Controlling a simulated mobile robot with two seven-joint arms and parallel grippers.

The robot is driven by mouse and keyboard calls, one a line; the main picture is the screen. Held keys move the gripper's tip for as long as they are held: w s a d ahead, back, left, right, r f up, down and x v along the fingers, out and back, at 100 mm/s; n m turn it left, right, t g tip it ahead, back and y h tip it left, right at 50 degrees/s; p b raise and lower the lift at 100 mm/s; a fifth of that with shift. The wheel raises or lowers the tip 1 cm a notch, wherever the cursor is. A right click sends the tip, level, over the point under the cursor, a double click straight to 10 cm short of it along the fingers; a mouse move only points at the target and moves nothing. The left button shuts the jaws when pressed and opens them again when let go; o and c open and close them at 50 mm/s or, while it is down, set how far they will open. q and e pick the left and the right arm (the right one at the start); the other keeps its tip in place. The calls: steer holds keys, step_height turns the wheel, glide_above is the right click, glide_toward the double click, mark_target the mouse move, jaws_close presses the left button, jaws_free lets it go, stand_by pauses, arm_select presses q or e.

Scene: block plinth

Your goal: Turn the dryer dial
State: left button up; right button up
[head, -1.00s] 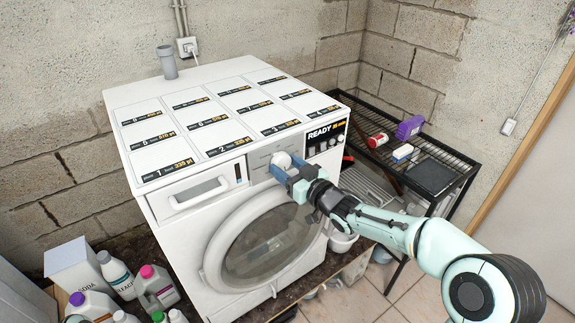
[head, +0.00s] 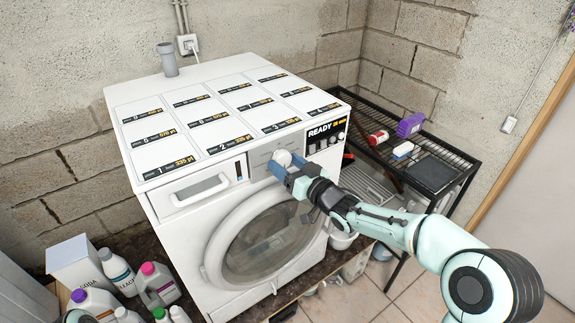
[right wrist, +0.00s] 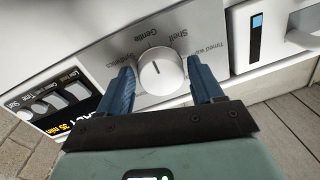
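The dryer (head: 190,240) is a white front-loading machine against the wall, with a round door. Its dial (head: 283,158) is a white round knob on the grey front panel. The dial shows larger in the right wrist view (right wrist: 161,75), with a dark pointer line and printed words such as Gentle around it. My right gripper (head: 287,170) is at the dial. In the right wrist view its two blue fingers (right wrist: 163,88) stand open on either side of the dial, with a gap visible on both sides. My left gripper is not in view.
A display reading READY (head: 325,130) and several buttons sit right of the dial. A black wire rack (head: 452,155) with a red can and a purple container stands to the right. Bottles (head: 160,284) and a white box (head: 80,262) stand at lower left.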

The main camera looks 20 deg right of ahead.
steer(key=shift+o, duration=0.6)
steer(key=shift+s+d+f, duration=0.1)
steer(key=shift+s+d, duration=0.05)
steer(key=shift+s, duration=0.1)
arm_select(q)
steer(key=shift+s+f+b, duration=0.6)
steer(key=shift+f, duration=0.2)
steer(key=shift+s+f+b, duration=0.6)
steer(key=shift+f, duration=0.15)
arm_select(e)
steer(key=v, duration=1.3)
